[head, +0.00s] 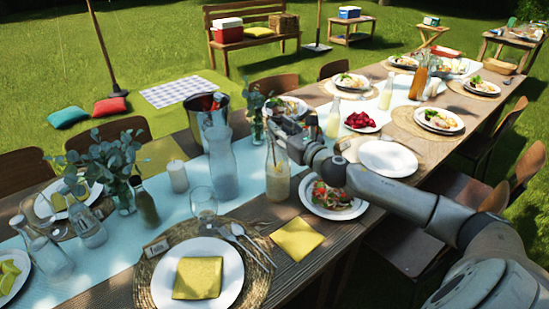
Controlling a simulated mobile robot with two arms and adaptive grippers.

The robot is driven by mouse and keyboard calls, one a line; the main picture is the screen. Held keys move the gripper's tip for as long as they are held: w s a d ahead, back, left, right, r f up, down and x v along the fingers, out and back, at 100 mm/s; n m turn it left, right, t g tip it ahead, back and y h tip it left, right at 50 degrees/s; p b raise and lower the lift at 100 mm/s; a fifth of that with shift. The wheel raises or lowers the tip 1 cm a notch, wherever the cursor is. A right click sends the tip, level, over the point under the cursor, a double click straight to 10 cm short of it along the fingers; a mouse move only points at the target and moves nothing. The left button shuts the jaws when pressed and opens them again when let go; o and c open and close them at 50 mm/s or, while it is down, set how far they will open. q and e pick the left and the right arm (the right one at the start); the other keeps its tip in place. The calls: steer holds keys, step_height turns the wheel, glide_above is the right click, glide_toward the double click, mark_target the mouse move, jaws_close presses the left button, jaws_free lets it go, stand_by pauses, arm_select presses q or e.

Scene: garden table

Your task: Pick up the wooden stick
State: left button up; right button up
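My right arm reaches in from the lower right, and my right gripper (278,122) is over the middle of the table, just above and behind a glass bottle of pale yellow drink (278,182). The fingers are small and dark against the clutter, so I cannot tell whether they are open or shut. A thin, light stick-like shape (273,152) shows at the neck of this bottle, close below the gripper; it is too small to tell whether it is wooden. My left gripper is not in view.
The long table is crowded. A glass carafe (222,167) and a metal bucket (208,112) stand left of the gripper. A salad plate (333,207) lies below my forearm, and an empty white plate (388,158) is to the right. A yellow napkin (297,239) lies in front.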

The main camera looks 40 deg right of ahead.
steer(key=w, duration=0.2)
steer(key=w+p, duration=0.1)
steer(key=w, duration=0.1)
steer(key=shift+w+a+f, duration=0.1)
steer(key=shift+w+a, duration=0.1)
steer(key=shift+w, duration=0.15)
steer(key=shift+w+p, duration=0.3)
steer(key=shift+w, duration=0.1)
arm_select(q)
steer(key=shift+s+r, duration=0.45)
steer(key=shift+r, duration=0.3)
arm_select(e)
steer(key=shift+c, duration=0.2)
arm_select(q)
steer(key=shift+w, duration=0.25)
arm_select(e)
jaws_close()
